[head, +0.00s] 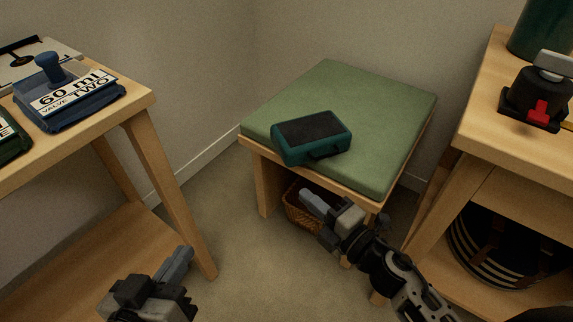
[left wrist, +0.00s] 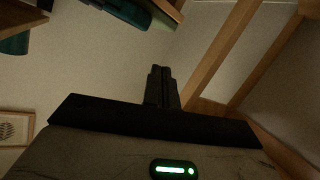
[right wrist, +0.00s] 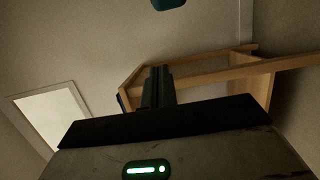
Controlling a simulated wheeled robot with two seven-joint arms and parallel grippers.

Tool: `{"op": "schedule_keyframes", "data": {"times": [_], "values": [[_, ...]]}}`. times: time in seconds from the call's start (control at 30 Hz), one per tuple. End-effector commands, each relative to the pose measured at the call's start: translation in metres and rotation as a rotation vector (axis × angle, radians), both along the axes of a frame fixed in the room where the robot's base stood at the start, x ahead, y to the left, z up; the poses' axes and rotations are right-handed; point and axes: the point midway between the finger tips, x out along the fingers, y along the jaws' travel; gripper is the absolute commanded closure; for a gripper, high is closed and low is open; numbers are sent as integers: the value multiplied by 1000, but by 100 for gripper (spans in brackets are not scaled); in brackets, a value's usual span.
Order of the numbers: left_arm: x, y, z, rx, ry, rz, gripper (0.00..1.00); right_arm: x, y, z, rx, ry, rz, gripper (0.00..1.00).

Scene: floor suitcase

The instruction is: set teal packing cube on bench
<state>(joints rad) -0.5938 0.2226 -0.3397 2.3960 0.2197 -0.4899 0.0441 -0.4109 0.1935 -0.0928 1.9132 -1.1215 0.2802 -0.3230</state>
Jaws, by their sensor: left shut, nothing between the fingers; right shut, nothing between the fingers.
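The teal packing cube (head: 312,138), with a dark top panel and a side handle, lies on the green cushion of the bench (head: 390,110), near its front left part. My right gripper (head: 306,196) is shut and empty, in front of the bench and apart from the cube. It also shows shut in the right wrist view (right wrist: 157,72). My left gripper (head: 184,252) is shut and empty at the lower left, beside the left table's leg. It also shows shut in the left wrist view (left wrist: 160,72).
A wicker basket (head: 300,208) sits under the bench. The right table (head: 480,110) holds a black and red device (head: 535,100), with a striped basket (head: 490,250) below. Floor between is clear.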

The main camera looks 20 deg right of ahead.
Motion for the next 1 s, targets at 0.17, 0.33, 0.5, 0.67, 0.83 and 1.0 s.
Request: {"op": "schedule_keyframes", "data": {"times": [0.17,0.33,0.5,0.67,0.83,1.0], "values": [[0,-1,2,-9,-12,-3,100,13,6,-3,1,-3,2,100],[0,-1,2,-4,-10,-2,100,44,19,-1,1,-4,0,100],[0,-1,1,-3,-10,-2,100,78,34,-2,2,-4,0,100],[0,-1,-1,-14,-10,-3,100,101,30,-4,-3,-3,-2,100],[0,-3,2,-36,-15,-4,100,112,14,-4,-1,-2,-1,100],[1,-3,3,-43,-17,-4,100,116,9,-3,1,0,0,100]]}}
